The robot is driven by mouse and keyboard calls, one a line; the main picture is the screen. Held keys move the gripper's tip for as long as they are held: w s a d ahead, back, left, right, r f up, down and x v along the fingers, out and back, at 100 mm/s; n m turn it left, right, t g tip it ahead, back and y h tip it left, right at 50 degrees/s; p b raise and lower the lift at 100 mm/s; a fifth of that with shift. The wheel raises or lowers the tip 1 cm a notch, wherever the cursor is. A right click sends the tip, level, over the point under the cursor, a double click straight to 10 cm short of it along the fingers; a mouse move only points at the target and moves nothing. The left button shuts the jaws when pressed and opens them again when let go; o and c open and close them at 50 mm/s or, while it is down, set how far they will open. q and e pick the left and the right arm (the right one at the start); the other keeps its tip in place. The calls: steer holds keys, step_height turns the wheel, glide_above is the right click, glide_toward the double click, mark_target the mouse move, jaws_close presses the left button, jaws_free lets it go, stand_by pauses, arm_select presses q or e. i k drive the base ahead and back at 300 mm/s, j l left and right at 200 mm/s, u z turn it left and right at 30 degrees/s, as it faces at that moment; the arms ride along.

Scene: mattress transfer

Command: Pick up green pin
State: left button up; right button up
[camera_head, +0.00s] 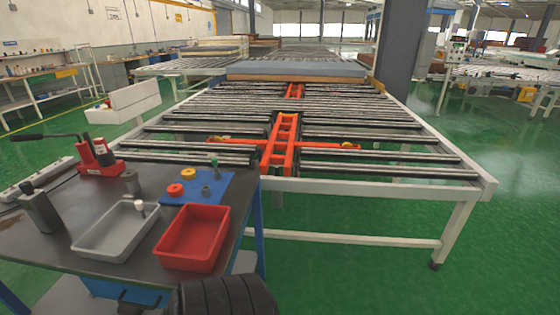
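A small dark green upright piece (214,161), which looks like the green pin, stands at the back edge of a blue mat (219,183) on the dark workbench. A small grey piece (205,190) sits just in front of it on the mat. A red ring (175,190) and a yellow ring (188,174) are at the mat's left side. Neither of my grippers is in view, and nothing touches the green piece.
A grey tray (88,250) with a small white piece (139,205) and an empty red tray (192,238) stand in front of the mat. A red tool with a black handle (100,157) is at the back left. A roller conveyor (400,184) lies behind the bench.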

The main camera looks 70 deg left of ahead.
mark_target(215, 160)
steer(key=i+u, duration=0.35)
steer(key=i+l+u, duration=0.15)
steer(key=u, duration=0.2)
steer(key=i+l+u, duration=0.2)
steer(key=i+u, duration=0.15)
